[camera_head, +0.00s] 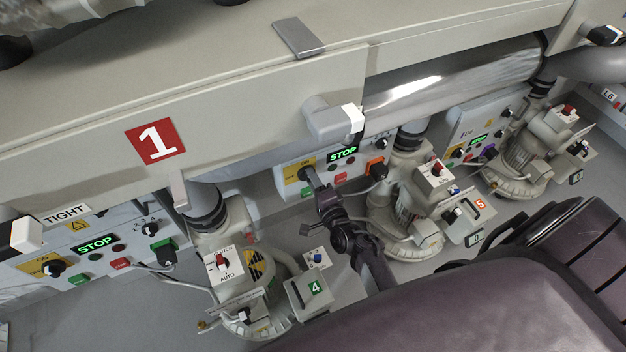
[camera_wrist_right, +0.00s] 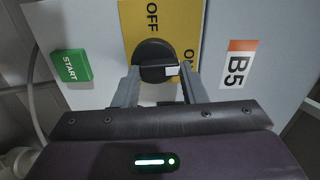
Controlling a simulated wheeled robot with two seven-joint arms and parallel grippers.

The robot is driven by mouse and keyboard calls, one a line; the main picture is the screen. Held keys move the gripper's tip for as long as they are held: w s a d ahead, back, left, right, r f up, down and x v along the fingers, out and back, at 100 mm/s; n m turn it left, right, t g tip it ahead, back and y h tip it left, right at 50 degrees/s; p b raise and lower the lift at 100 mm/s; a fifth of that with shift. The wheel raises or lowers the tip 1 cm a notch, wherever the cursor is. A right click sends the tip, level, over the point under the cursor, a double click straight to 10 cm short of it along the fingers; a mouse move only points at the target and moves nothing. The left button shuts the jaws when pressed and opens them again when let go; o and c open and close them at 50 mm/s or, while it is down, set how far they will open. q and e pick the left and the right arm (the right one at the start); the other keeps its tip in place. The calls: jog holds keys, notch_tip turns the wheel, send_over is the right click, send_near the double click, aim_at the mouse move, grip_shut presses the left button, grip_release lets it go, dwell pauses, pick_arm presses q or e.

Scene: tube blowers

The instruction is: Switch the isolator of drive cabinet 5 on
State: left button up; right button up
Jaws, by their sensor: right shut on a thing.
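The cabinet panel marked B5 (camera_wrist_right: 237,65) carries a yellow OFF/ON plate (camera_wrist_right: 135,22) with a black round isolator knob (camera_wrist_right: 153,57). The white mark on the knob is on its right side in the wrist view, on the same side as the word ON. My right gripper (camera_wrist_right: 160,88) has its two fingers on either side of the knob and is shut on it. In the head view my right gripper (camera_head: 310,180) reaches the left end of the middle panel (camera_head: 345,168) and covers most of the knob. My left gripper is not in view.
The middle panel has a lit STOP display (camera_head: 343,154). A green START button (camera_wrist_right: 71,65) is beside the plate. A blower tagged 4 (camera_head: 240,275) stands left of my arm, another tagged 5 (camera_head: 415,210) right. A beam with a red 1 sign (camera_head: 156,141) overhangs the panels.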

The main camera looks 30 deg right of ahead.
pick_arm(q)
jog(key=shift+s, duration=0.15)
pick_arm(e)
jog(key=shift+m, duration=0.4)
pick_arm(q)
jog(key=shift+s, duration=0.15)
pick_arm(e)
jog(key=o, duration=1)
pick_arm(q)
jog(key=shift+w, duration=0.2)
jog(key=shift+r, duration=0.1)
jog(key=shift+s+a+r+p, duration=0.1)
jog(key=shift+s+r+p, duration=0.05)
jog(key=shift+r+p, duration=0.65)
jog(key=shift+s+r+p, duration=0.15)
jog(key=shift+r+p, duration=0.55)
jog(key=shift+p, duration=0.2)
pick_arm(e)
jog(key=s, duration=0.7)
jog(key=shift+s+a, duration=0.15)
jog(key=shift+s, duration=0.25)
